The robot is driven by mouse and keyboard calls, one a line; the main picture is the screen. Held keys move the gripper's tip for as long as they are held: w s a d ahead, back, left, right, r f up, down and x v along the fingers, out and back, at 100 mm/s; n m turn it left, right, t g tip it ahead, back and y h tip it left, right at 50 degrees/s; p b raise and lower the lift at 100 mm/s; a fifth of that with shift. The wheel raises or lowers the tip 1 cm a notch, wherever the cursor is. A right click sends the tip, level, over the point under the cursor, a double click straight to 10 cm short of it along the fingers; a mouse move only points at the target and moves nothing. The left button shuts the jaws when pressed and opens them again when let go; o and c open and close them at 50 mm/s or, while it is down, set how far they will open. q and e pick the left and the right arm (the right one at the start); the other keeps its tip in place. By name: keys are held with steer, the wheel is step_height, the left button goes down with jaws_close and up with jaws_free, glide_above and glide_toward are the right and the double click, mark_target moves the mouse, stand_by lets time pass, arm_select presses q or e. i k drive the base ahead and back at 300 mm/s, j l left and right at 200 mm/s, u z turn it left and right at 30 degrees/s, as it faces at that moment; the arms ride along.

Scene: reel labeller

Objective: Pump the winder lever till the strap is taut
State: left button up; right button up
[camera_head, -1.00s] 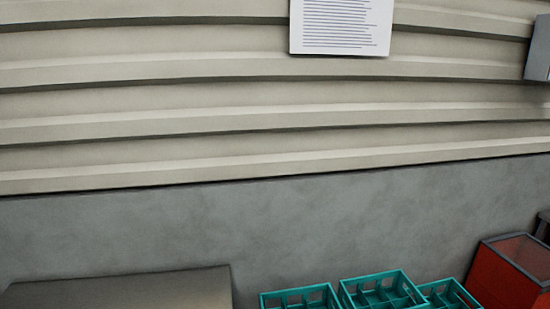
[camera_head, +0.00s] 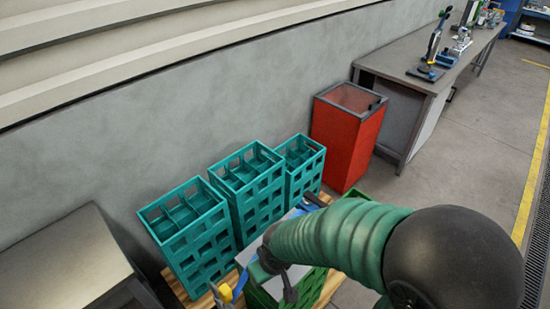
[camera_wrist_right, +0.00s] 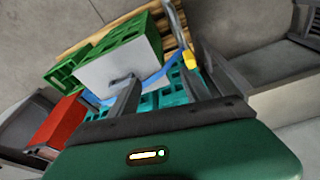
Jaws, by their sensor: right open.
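The winder lever (camera_wrist_right: 175,22), a curved grey bar with a yellow piece (camera_wrist_right: 189,60), is near the right finger in the right wrist view. The yellow piece (camera_head: 226,293) also shows at the bottom of the head view. A blue strap (camera_head: 241,283) runs by a pale panel on a green crate (camera_head: 314,287); it also shows in the right wrist view (camera_wrist_right: 158,78). I cannot tell how tight it is. My right gripper (camera_wrist_right: 160,78) is open with nothing clearly between its fingers; in the head view my right arm hides part of the crate. My left gripper is out of view.
Teal crates (camera_head: 190,230) stand on a wooden pallet (camera_head: 188,297) by the grey wall. A red bin (camera_head: 345,140) and a workbench (camera_head: 418,75) are behind them. A grey table (camera_head: 60,265) is at the left. Floor (camera_head: 480,140) is clear at the right.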

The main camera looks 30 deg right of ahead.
mark_target(308, 198)
steer(key=k+l+z, duration=0.1)
steer(key=l, duration=0.4)
steer(key=k+l+z, duration=0.1)
steer(key=l, duration=0.4)
steer(key=k+l+z, duration=0.1)
steer(key=l, duration=0.45)
